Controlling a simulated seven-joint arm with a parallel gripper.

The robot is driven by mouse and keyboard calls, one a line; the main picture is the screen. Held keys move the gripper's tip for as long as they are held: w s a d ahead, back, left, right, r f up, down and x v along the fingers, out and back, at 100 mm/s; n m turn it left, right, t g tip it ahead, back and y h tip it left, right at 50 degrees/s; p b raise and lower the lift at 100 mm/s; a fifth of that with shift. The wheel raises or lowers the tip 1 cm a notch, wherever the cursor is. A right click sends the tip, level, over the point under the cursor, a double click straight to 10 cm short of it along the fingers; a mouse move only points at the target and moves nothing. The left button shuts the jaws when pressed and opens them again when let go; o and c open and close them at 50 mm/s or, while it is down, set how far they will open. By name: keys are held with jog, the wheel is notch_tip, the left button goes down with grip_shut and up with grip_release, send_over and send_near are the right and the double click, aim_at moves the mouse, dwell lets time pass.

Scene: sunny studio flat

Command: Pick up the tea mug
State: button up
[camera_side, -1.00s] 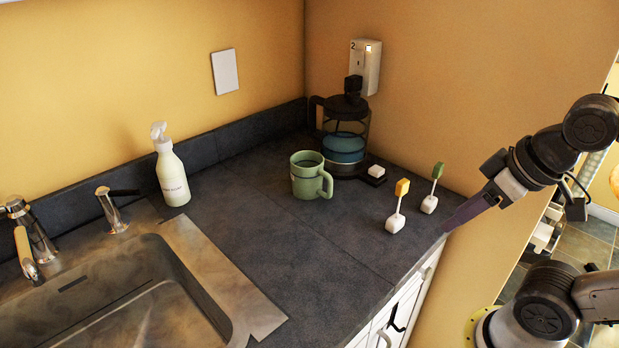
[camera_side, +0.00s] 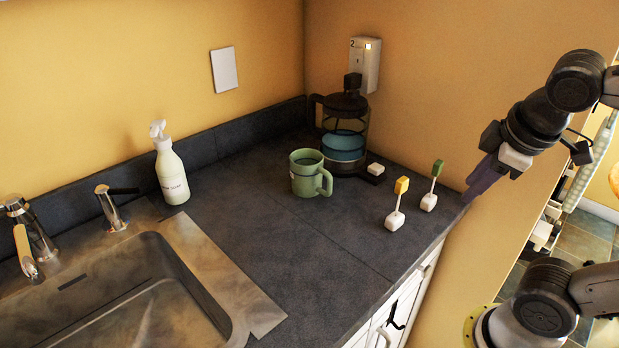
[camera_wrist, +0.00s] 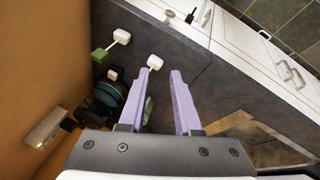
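The tea mug (camera_side: 305,172) is light green and stands upright on the dark counter, its handle to the right in the side view. In the wrist view a green part of it (camera_wrist: 149,109) shows beside the left finger; the rest is hidden. My gripper (camera_wrist: 160,73) has purple fingers, parted with nothing held between them. In the side view my gripper (camera_side: 482,182) is over the counter's right edge, well to the right of the mug and apart from it.
A glass pot with a black lid (camera_side: 345,125) stands just behind the mug. Two small brushes, yellow-topped (camera_side: 397,204) and green-topped (camera_side: 433,184), stand between mug and gripper. A soap bottle (camera_side: 172,175) and steel sink (camera_side: 130,285) are left. The front counter is clear.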

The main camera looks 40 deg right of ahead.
jog(key=w+d+r+n+g+h, duration=0.15)
jog(key=w+n+h, duration=0.3)
jog(key=w, duration=0.45)
jog(key=w+d+r+n+g+h, duration=0.1)
jog(key=w+n+g+h, duration=0.15)
jog(key=w+n, duration=0.45)
jog(key=n+t+h, duration=0.2)
jog(key=n+h, duration=0.2)
jog(key=n, duration=0.1)
send_near(312, 177)
jog(key=s+d, duration=0.2)
jog(key=s, duration=0.2)
jog(key=shift+s+a+f, duration=0.1)
jog(key=shift+a+f, duration=0.15)
jog(key=shift+a, duration=0.05)
jog(key=x, duration=0.8)
jog(key=shift+d, duration=0.15)
jog(key=x, duration=0.5)
jog(key=shift+f, duration=0.2)
grip_shut()
